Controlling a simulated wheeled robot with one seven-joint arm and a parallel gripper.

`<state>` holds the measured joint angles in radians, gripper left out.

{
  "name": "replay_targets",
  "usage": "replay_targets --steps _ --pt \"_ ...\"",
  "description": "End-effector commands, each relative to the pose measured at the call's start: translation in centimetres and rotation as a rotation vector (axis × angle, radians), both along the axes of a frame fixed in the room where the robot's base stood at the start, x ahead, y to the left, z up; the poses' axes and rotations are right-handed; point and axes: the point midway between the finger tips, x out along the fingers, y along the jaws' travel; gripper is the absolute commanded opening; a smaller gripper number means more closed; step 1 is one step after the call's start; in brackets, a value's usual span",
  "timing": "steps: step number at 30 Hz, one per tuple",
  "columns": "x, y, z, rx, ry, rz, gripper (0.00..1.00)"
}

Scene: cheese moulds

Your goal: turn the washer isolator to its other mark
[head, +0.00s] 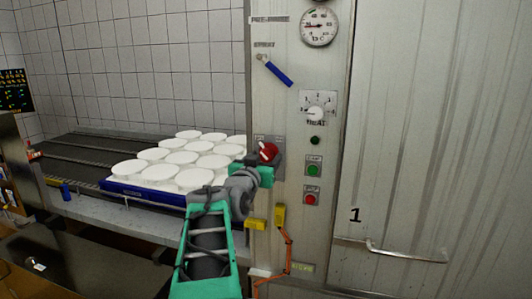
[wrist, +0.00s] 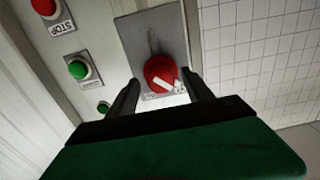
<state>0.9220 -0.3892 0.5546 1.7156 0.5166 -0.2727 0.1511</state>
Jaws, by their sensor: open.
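The washer isolator is a red rotary knob (head: 268,152) on a grey plate on the machine's front panel. My gripper (head: 262,164) is at the knob in the head view and hides part of the plate. In the wrist view my gripper (wrist: 163,92) is open, with one dark finger on each side of the knob. I cannot tell whether either finger touches it.
Beside the isolator are a green button (head: 313,170), a red stop button (head: 310,199) and a dial (head: 315,113). A blue-handled lever (head: 277,73) is above. White moulds (head: 193,178) stand in a blue tray (head: 142,192) on a conveyor at left.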

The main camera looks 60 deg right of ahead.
Motion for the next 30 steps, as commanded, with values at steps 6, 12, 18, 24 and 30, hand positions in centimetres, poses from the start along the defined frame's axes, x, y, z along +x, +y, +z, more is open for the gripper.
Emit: replay_targets --steps 6,12,18,24,30 --pt "0.4 -2.1 0.1 0.000 0.000 0.001 0.59" --pt "0.5 -2.1 0.0 0.000 0.000 0.003 0.59" --pt "0.5 -2.1 0.0 0.001 0.000 0.003 0.44" --pt "0.5 -2.0 0.0 0.001 0.000 0.004 0.28" --pt "0.5 -2.4 -0.1 0.001 0.000 0.003 0.13"
